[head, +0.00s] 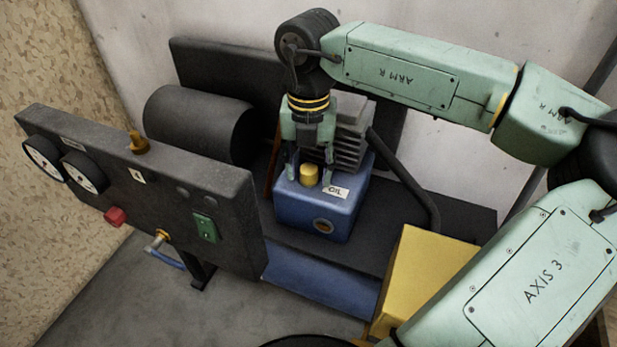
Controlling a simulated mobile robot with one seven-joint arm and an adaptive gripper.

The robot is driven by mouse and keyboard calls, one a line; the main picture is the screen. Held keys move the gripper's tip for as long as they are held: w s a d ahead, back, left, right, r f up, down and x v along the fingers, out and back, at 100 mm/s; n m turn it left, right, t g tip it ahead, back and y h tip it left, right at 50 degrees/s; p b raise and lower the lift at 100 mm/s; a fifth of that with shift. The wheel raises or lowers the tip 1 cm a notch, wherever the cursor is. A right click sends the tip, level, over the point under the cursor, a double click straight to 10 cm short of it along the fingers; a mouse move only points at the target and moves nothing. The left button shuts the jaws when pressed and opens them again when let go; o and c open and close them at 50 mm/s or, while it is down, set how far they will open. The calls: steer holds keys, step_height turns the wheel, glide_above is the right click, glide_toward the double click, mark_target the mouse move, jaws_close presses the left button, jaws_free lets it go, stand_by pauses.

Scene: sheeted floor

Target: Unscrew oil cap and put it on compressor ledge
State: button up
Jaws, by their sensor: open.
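The yellow oil cap (309,175) sits upright on top of the blue oil housing (310,209), beside a white label reading OIL (337,192). My gripper (309,178) points down from above, with its fingers spread on either side of the cap. It is open; whether a finger touches the cap cannot be told. The compressor's dark flat base (455,222) extends to the right of the housing. I cannot tell which surface is the ledge.
A dark gauge panel (140,190) with a red button (115,216) and a green switch (207,227) stands at left front. A black cylinder (200,123) lies behind it. Grey cooling fins (349,145) rise close behind my gripper. A yellow box (425,275) stands at right front.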

steer(key=m+b, duration=0.1)
steer(key=m, duration=0.1)
steer(key=m+b, duration=0.1)
steer(key=m, duration=0.2)
steer(key=m+b, duration=0.2)
steer(key=shift+f, duration=0.3)
steer(key=m, duration=0.3)
steer(key=shift+r+m, duration=0.25)
steer(key=shift+m, duration=0.05)
steer(key=m+b, duration=0.1)
steer(key=m, duration=0.4)
steer(key=shift+c, duration=0.6)
